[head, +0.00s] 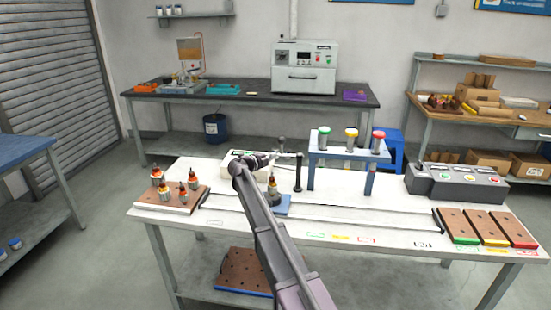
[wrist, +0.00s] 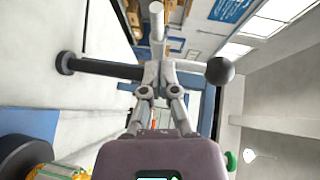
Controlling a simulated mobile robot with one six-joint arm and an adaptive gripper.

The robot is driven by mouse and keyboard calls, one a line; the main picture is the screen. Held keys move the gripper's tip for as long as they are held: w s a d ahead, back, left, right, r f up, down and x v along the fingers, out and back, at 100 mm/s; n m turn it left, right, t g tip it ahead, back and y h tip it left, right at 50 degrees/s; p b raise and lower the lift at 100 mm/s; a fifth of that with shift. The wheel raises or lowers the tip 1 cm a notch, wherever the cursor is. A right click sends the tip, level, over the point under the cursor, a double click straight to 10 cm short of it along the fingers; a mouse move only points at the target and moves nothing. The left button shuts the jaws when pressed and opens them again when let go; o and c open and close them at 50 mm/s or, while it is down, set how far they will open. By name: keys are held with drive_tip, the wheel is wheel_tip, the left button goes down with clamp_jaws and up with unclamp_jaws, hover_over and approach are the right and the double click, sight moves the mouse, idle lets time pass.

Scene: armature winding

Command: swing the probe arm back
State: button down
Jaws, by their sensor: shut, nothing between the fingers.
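The probe stand's black post (head: 299,172) rises from the white table, with the pale probe arm (head: 287,155) at its top. A dark ball knob (head: 281,141) stands up by the arm. In the wrist view the post (wrist: 100,68) lies sideways, and the knob (wrist: 219,71) is right of my fingertips. My gripper (head: 271,157) is shut and empty, its fingertips (wrist: 158,72) close to the probe arm; I cannot tell whether they touch it. An armature (head: 272,187) stands on a blue pad (head: 284,206) below my gripper, and its copper part (wrist: 58,172) shows at lower left.
A board with several armatures (head: 172,208) is at left. A grey control box (head: 455,183) and three coloured-edge boards (head: 487,228) are at right. The front middle tabletop is mostly clear.

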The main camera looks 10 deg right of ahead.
drive_tip(key=shift+s+a+r, duration=0.1)
drive_tip(key=shift+s, duration=0.35)
drive_tip(key=shift+s+a+r, duration=0.1)
drive_tip(key=shift+s, duration=0.3)
drive_tip(key=p+v, duration=0.2)
drive_tip(key=v, duration=0.9)
drive_tip(key=shift+w+a, duration=0.2)
drive_tip(key=shift+a, duration=0.4)
drive_tip(key=shift+r, duration=0.25)
